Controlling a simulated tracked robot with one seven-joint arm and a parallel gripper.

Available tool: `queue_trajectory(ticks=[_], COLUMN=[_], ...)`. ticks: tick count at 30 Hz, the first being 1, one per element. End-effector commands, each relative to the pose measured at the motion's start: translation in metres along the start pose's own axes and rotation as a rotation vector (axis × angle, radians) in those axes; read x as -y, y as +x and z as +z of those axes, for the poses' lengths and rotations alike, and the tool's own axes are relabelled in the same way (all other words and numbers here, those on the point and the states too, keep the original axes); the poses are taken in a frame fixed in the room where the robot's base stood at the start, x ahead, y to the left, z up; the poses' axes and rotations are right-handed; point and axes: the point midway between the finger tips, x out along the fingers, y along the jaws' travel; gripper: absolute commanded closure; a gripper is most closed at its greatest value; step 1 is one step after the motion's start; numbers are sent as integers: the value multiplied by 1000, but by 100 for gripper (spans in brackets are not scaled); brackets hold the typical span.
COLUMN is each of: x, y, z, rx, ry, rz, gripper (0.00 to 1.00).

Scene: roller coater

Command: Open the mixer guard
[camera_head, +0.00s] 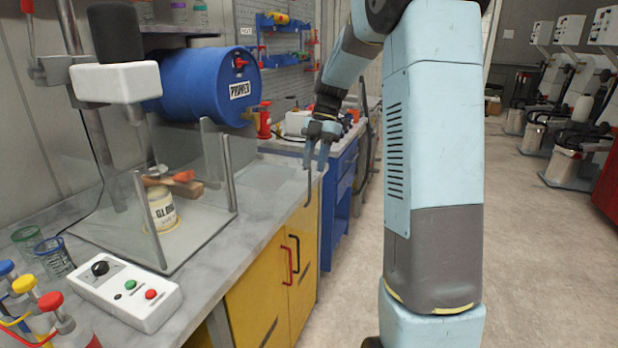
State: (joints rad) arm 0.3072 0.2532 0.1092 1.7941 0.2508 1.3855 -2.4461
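The mixer stands on the counter at the left, with a white head (115,82) and a dark motor on a metal column. Its guard (148,218) is of clear panels with grey metal posts, standing around a white jar (162,212) labelled "GLOSS". The clear panels are faint, and I cannot tell exactly how they join. My gripper (316,165) points down near the counter's right end, well to the right of the guard and apart from it. Its two fingers are apart with nothing between them.
A white control box (125,292) with a knob and buttons sits before the mixer. Bottles with coloured caps (50,302) and two glasses (54,256) stand left of it. A blue drum (205,85) lies behind.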

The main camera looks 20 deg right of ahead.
Motion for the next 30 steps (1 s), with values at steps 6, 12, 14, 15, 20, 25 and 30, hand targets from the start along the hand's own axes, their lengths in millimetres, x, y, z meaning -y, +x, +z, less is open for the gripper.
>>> queue_trajectory(ticks=[6, 12, 14, 15, 20, 25, 30], x=[0, -1, -1, -1, -1, -1, -1], y=[-41, -64, -67, -69, -71, -71, -70], z=[0, 0, 0, 0, 0, 0, 0], rx=[1, -1, 0, 0, -1, -1, -1], ry=[0, -1, -1, -1, -1, -1, -2], rz=[2, 1, 1, 1, 0, 0, 0], gripper=[64, 64, 64, 64, 64, 64, 64])
